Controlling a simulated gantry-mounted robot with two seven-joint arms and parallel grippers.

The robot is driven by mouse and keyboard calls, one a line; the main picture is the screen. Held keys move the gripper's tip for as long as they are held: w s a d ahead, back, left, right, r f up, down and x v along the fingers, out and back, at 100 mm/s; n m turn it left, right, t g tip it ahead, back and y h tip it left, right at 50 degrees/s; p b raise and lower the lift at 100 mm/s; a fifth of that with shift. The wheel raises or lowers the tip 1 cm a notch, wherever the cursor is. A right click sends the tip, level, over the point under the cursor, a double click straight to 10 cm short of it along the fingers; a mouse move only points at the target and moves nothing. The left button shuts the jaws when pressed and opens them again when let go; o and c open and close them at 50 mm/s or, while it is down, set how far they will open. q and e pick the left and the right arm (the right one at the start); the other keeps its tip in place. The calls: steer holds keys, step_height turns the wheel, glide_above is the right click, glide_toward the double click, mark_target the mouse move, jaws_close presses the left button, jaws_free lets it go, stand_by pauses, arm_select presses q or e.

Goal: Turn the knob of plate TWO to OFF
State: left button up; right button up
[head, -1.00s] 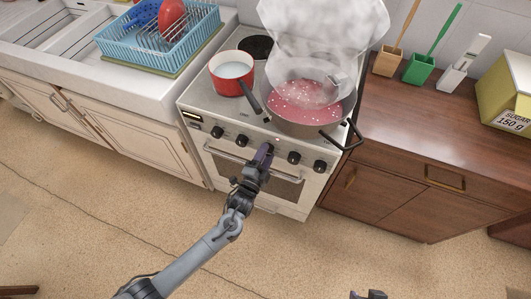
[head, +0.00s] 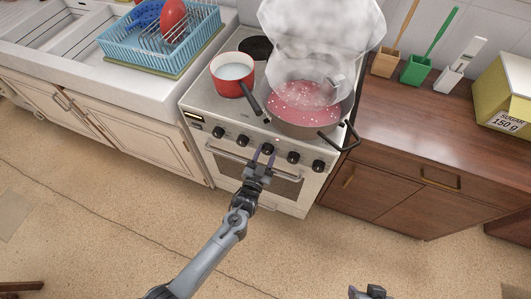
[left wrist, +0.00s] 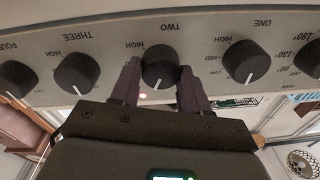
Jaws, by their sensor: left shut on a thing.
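Knob TWO (left wrist: 160,65) is black and round, on the stove's front panel; it shows upside down in the left wrist view, under the label TWO. Its white pointer points to the bottom of that picture, tilted slightly left. In the head view it is the middle knob (head: 268,149). My left gripper (left wrist: 158,80) is shut on knob TWO, one finger on each side; in the head view the gripper (head: 263,155) reaches it from below. My right gripper (head: 368,292) is only partly in view at the bottom edge, and its jaws are unclear.
Knobs ONE (left wrist: 245,62) and THREE (left wrist: 77,73) sit close on either side. A small red light (head: 277,139) shows above the knobs. The oven handle (head: 228,155) runs below.

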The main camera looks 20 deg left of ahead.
arm_select(q)
steer(key=n, duration=0.3)
steer(key=shift+p, duration=0.35)
steer(key=shift+n+y, duration=0.3)
steer(key=shift+n, duration=0.8)
steer(key=shift+f, duration=0.1)
steer(key=o, duration=1.1)
steer(key=shift+c, duration=0.2)
steer(key=shift+s, duration=0.1)
steer(key=shift+s+p, duration=0.25)
steer(key=shift+p, duration=0.05)
steer(key=s+p, duration=0.1)
steer(key=s, duration=0.9)
steer(key=shift+d+f+p, duration=0.25)
steer(key=shift+p, duration=0.1)
